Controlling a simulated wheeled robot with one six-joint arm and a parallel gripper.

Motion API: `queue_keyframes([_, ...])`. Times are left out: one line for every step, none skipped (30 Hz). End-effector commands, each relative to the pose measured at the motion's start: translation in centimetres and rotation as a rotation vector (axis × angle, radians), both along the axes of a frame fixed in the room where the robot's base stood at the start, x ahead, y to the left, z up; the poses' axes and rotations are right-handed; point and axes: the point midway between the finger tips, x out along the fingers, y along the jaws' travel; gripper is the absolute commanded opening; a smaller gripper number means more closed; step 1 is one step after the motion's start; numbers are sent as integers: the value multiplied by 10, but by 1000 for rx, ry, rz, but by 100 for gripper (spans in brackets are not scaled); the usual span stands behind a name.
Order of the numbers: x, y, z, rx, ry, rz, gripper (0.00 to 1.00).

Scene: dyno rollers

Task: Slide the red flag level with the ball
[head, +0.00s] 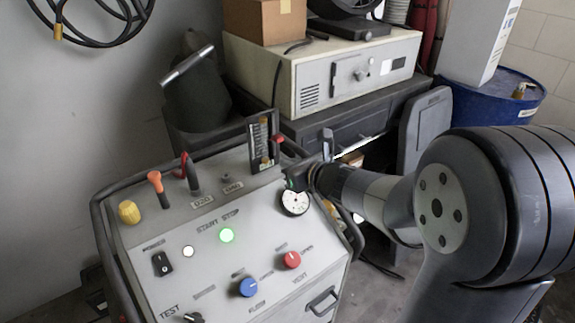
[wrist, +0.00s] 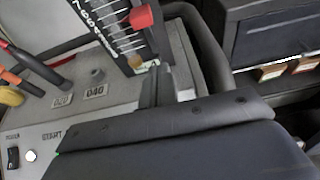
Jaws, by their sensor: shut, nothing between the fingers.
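The red flag (head: 278,138) sticks out from the right side of the dark upright scale gauge (head: 250,148) at the panel's back right. In the wrist view, the red flag (wrist: 141,17) is beside the white scale marks, near the top edge. Amber parts show at the gauge's top and bottom in the head view; I cannot tell which is the ball. My gripper (head: 294,182) is shut and empty, in front of and below the flag, apart from it. Its fingertips are hard to make out. My dark gripper body fills the lower wrist view.
A beige instrument box (head: 300,75) stands behind.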

Motion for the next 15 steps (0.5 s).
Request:
queue_keyframes([-9, -6, 7, 1, -4, -3, 0])
queue_keyframes([-13, -10, 10, 0, -5, -3, 0])
queue_keyframes([-19, -14, 12, 0, -4, -3, 0])
queue_keyframes([-24, -17, 14, 0, -4, -3, 0])
queue_keyframes([-28, -20, 15, 0, -4, -3, 0])
queue_keyframes([-34, -24, 19, 1, -4, -3, 0])
queue_keyframes([-38, -26, 20, 0, -4, -3, 0])
queue_keyframes([-42, -29, 21, 0, -4, -3, 0])
queue_keyframes([-46, -31, 23, 0, -2, -3, 0])
queue_keyframes([-49, -33, 24, 1, -2, -2, 0])
queue_keyframes([-52, -36, 26, 1, -3, -3, 0])
queue_keyframes([-55, -38, 27, 1, -2, -2, 0])
queue_keyframes([-57, -39, 27, 1, -2, -2, 0])
queue_keyframes([-59, -40, 28, 1, -2, -2, 0])
queue_keyframes([-61, -41, 29, 1, -2, -1, 0])
